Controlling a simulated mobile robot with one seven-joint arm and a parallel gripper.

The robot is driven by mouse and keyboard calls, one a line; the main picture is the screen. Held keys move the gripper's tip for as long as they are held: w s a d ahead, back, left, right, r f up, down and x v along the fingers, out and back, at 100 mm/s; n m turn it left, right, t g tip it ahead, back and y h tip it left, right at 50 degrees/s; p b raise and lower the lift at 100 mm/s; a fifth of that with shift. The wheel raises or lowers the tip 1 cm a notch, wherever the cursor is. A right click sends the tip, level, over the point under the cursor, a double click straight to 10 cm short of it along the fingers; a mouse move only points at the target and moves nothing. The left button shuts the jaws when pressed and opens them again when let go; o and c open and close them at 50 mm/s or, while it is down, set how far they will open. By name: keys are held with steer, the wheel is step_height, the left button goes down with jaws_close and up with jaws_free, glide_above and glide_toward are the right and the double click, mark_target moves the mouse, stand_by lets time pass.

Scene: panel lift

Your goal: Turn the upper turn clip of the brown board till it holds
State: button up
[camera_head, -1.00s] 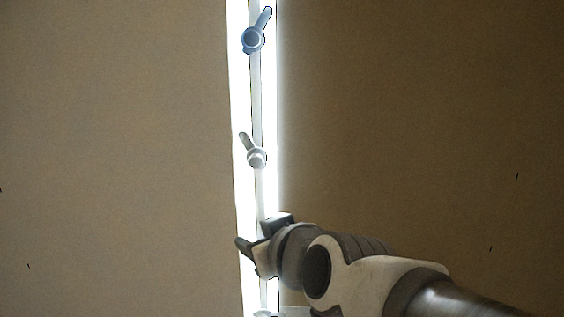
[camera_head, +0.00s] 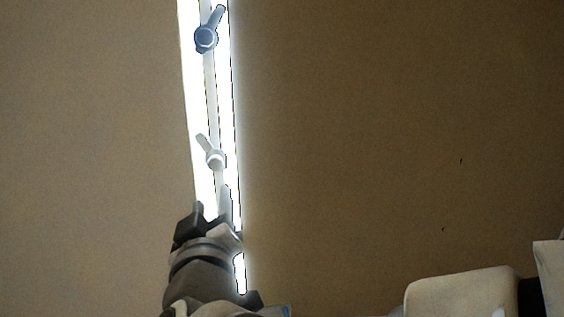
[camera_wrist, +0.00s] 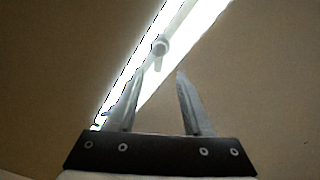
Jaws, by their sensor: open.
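A blue turn clip (camera_head: 206,38) sits high on a narrow pale strip (camera_head: 212,90) in the head view, its lever pointing up and slightly right. A pale grey turn clip (camera_head: 215,159) sits lower, its lever pointing up and left. My gripper (camera_head: 212,205) is below the pale clip, pointing up, open and empty. In the wrist view a pale clip (camera_wrist: 160,48) shows just beyond the open fingers (camera_wrist: 158,75), not between them. The darker brown board (camera_head: 390,130) lies right of the strip.
A lighter brown board (camera_head: 90,150) fills the left side. Bright light (camera_head: 228,120) shows in the gap between the boards, beside the strip. Both board faces look flat and clear near the clips.

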mark_target(216, 167)
steer(key=x, duration=1.6)
steer(key=shift+w+a+b, duration=0.15)
steer(key=shift+b, duration=0.15)
steer(key=shift+c, duration=0.2)
jaws_close()
